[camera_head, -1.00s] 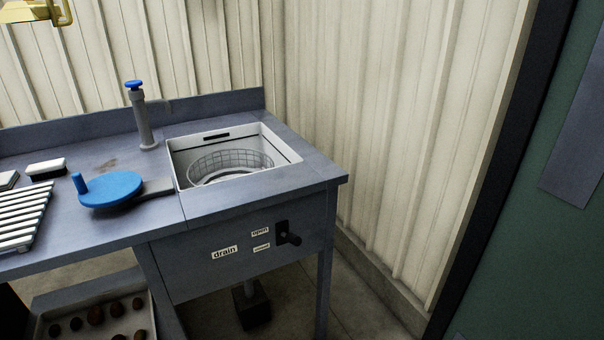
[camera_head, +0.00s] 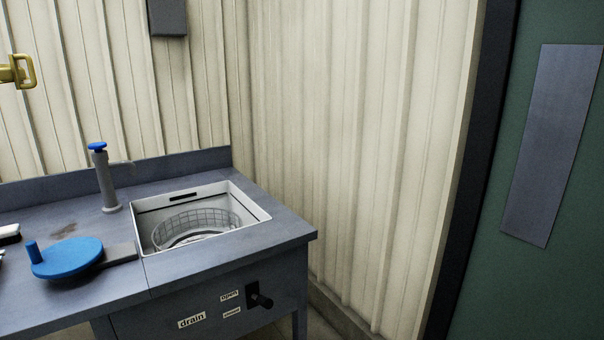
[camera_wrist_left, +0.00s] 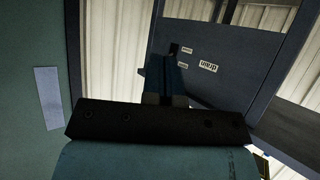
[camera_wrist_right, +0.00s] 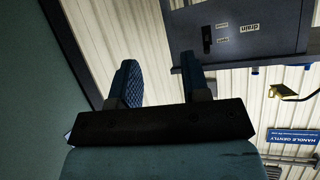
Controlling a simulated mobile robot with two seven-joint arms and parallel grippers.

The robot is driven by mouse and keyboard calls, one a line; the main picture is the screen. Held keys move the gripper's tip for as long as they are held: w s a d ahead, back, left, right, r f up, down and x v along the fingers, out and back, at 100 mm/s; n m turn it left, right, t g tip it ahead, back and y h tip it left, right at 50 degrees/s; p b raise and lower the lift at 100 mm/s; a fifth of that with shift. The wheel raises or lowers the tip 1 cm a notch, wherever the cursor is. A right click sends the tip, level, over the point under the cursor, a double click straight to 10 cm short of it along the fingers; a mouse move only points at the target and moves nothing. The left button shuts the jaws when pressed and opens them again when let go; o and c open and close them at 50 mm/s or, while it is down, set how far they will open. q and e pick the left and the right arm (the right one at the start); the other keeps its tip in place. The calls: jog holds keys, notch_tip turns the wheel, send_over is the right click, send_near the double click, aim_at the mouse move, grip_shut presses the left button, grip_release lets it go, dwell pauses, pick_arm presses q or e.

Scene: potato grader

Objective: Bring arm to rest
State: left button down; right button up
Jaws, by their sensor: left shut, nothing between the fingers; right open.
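Neither gripper shows in the head view. In the left wrist view my left gripper (camera_wrist_left: 163,62) has its two blue fingers together with nothing between them. The grey bench front with its drain label (camera_wrist_left: 208,67) lies beyond it, turned over in the picture. In the right wrist view my right gripper (camera_wrist_right: 157,62) has its two blue fingers wide apart and empty. The bench front and the drain label (camera_wrist_right: 252,28) show beyond those fingers. Both grippers look clear of the bench, though their exact distance from it cannot be told.
The grey bench (camera_head: 215,258) holds a sink (camera_head: 232,222) with a wire basket (camera_head: 190,228), a blue-topped tap (camera_head: 104,178) and a blue disc (camera_head: 68,257). A black drain handle (camera_head: 260,297) sticks out of its front. A green door (camera_head: 480,280) stands at the right.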

pick_arm(q)
notch_tip(320, 180, up, 18)
jog(key=s+a+y+p, duration=0.1)
jog(key=p, duration=2.6)
jog(key=shift+s+f+n+p, duration=0.15)
jog(key=shift+n+p, duration=0.15)
jog(key=shift+p, duration=0.1)
pick_arm(e)
notch_tip(320, 180, up, 17)
jog(key=s+d, duration=0.1)
jog(key=d, duration=0.1)
jog(key=shift+s+d+g+h, duration=0.15)
jog(key=shift+s+g+h, duration=0.2)
jog(key=shift+g+h, duration=0.05)
